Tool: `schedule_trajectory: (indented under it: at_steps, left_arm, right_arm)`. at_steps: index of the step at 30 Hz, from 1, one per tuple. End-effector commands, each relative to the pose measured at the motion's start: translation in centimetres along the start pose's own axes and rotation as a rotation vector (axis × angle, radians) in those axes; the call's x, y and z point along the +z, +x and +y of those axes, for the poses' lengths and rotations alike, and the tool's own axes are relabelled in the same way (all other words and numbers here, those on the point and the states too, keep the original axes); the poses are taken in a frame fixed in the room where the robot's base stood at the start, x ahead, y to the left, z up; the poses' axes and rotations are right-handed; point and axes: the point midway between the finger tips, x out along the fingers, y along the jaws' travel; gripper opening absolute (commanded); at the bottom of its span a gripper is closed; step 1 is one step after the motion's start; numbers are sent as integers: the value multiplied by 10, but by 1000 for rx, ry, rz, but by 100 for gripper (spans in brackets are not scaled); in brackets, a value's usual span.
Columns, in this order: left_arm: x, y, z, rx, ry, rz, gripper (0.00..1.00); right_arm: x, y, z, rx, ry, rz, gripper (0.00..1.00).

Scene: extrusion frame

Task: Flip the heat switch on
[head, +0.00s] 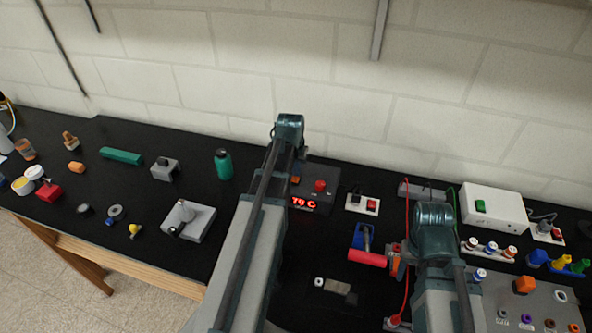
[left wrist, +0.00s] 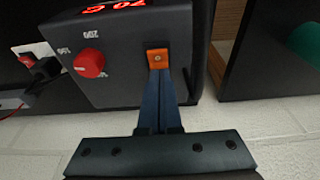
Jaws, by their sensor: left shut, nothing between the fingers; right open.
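A dark control box (head: 318,190) with a red lit display and a red knob (head: 320,186) stands behind my left arm. In the left wrist view the box (left wrist: 130,80) shows an orange switch (left wrist: 157,57) beside the red knob (left wrist: 89,62). My left gripper (left wrist: 159,76) is shut and empty, its fingertips right at the lower edge of the switch; whether they touch it I cannot tell. In the head view my left gripper (head: 297,172) is mostly hidden by its own arm. My right gripper (head: 403,262) is open and partly hidden beside a red cylinder (head: 367,258).
A power strip (head: 362,201) with a red switch sits right of the box. A white box (head: 494,209) with a green switch stands further right. A grey block (head: 187,221) and a green bottle (head: 223,164) are to the left. A wall runs behind the black bench.

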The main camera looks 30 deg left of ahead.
Motion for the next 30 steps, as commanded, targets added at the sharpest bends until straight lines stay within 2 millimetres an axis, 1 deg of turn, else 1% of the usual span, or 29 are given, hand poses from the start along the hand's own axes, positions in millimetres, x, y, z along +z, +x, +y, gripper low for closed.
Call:
schedule_trajectory:
  at_steps: [9,22,26,30]
  left_arm:
    - [15,-5,0,0,0,-6,0]
    - [15,-7,0,0,0,-3,0]
    - [15,-12,1,0,0,-3,0]
    - [14,-24,3,0,1,-3,0]
  right_arm:
    - [0,-2,0,0,0,0,50]
    - [0,-3,0,0,0,0,50]
    - [0,-8,1,0,0,0,50]
    - [1,-20,2,0,-1,0,50]
